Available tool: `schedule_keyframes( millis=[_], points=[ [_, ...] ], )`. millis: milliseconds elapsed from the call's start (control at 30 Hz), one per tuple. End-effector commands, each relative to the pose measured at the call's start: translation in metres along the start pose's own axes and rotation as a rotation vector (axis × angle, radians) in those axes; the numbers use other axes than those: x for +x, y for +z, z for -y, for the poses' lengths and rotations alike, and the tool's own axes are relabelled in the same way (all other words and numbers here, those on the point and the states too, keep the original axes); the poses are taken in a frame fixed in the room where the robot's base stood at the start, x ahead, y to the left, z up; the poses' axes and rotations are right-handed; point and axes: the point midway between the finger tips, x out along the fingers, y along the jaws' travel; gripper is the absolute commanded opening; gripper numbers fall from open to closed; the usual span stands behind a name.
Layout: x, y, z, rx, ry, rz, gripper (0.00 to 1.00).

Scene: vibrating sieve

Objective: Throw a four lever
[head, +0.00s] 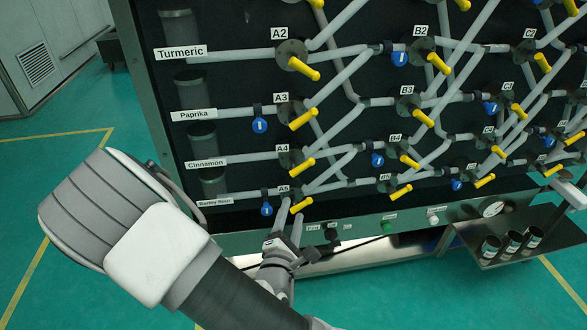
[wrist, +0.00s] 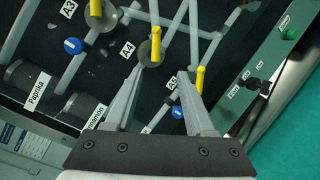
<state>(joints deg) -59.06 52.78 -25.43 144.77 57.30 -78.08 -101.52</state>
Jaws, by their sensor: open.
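The levers are yellow handles on round grey valves across a dark upright panel. Column A shows the A2 lever (head: 304,69), A3 lever (head: 303,120), A4 lever (head: 303,165) and A5 lever (head: 302,205). The bottom-row label (head: 214,201) beside A5 is small and hard to read. My gripper (head: 284,222) is low in front of the A5 valve. In the wrist view my gripper (wrist: 160,73) is open and nothing is held. The A4 lever (wrist: 156,46) lies beyond the fingertips, and the yellow A5 lever (wrist: 200,80) is just right of the right fingertip.
Blue tags hang on some pipes, such as one by A3 (head: 260,125) and one by A5 (head: 267,209). A green button (head: 386,226) and a black knob (head: 331,234) sit on the lower frame. A shelf with cups (head: 513,240) is at right. Open green floor lies left.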

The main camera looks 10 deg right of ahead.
Motion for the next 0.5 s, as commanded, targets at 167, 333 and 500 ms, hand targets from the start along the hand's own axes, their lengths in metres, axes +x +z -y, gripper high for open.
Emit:
schedule_keyframes(
  millis=[167, 333, 500],
  points=[
    [0.004, 0.002, -0.003, -0.046, 0.035, 0.015, 0.55],
    [0.029, 0.003, -0.004, -0.042, 0.033, 0.016, 0.55],
    [0.066, 0.003, -0.004, -0.041, 0.032, 0.017, 0.55]
  ],
)
